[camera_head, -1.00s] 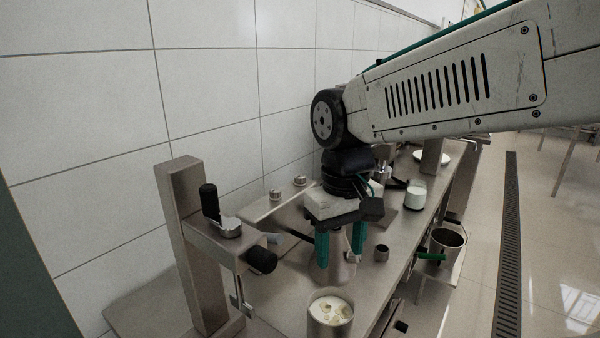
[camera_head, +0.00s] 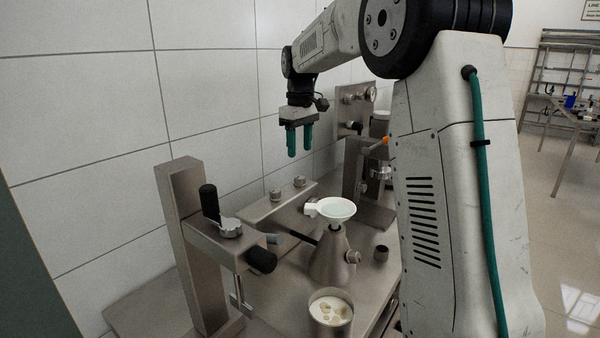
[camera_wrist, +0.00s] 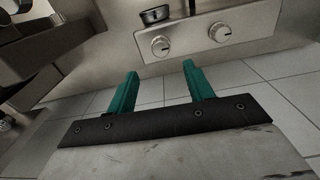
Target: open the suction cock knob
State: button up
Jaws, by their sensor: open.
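Two round dials stand on a steel box, the left dial (camera_head: 275,195) and the right dial (camera_head: 299,181) in the head view. Two dials also show on a steel panel in the wrist view, at left (camera_wrist: 160,46) and right (camera_wrist: 220,33). A flask (camera_head: 328,262) bears a white funnel (camera_head: 337,209) and has a small side knob (camera_head: 354,257). I cannot tell which of these is the suction cock knob. My gripper (camera_head: 299,153), also in the wrist view (camera_wrist: 160,70), is open and empty, pointing down above the box, touching nothing.
A steel post (camera_head: 190,250) with a black-handled clamp stands at left. A cup with pale contents (camera_head: 330,318) is at the bench's front. A small dark cup (camera_head: 381,253) is right of the flask. The tiled wall (camera_head: 210,80) runs behind.

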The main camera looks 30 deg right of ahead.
aim_at(300, 176)
notch_tip(300, 176, down, 8)
jog(key=shift+f, duration=0.15)
dwell(0.3)
jog(key=c, duration=1)
